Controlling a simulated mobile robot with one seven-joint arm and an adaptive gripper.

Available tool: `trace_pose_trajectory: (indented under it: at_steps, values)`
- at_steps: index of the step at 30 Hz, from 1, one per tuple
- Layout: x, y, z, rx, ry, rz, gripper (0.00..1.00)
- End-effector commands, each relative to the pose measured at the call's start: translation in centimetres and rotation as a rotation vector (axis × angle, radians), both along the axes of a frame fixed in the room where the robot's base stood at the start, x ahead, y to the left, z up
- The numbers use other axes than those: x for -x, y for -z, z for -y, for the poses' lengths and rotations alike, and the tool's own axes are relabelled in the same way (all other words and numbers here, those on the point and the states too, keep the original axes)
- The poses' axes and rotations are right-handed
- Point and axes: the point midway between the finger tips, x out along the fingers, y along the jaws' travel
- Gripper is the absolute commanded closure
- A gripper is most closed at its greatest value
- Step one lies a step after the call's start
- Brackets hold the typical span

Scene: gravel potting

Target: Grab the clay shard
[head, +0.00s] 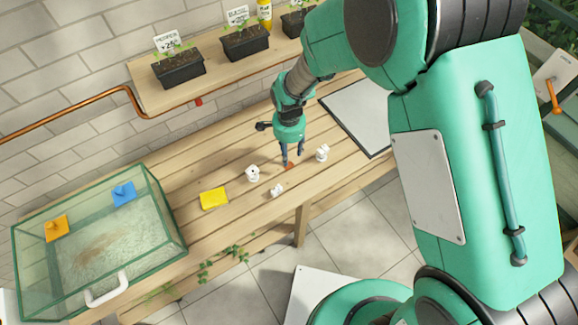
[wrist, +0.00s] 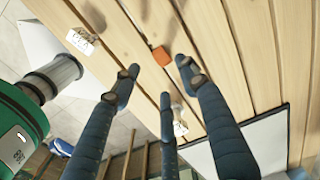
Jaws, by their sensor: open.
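The clay shard (wrist: 162,56) is a small orange-brown piece lying on the wooden bench slats. In the head view the clay shard (head: 290,165) shows as a small reddish patch right by my fingertips. My gripper (head: 291,164) points down at the bench over it. In the wrist view my gripper (wrist: 157,79) has its dark blue fingers spread apart and empty. The shard shows beyond the fingertips, about between them, with no finger closed on it. The remaining height above the bench is hard to judge.
Small white pieces (head: 253,173) (head: 277,190) (head: 322,153) stand close around the gripper. A yellow block (head: 214,198) lies to their left. A glass tank (head: 176,222) stands at the left end. A grey-white panel (head: 352,112) lies at right. Seedling trays (head: 180,72) line the back shelf.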

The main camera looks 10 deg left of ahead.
Motion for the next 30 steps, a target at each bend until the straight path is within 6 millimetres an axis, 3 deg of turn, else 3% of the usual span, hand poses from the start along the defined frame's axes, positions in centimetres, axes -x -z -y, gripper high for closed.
trace_pose_trajectory:
  at_steps: [6,22,30]
  values:
    - [-0.1,2.3,0.0,-0.001,0.0,0.001,0.56]
    - [-0.1,3.1,0.0,-0.001,0.0,0.001,0.56]
    - [-0.4,6.0,0.0,0.001,0.0,-0.001,0.56]
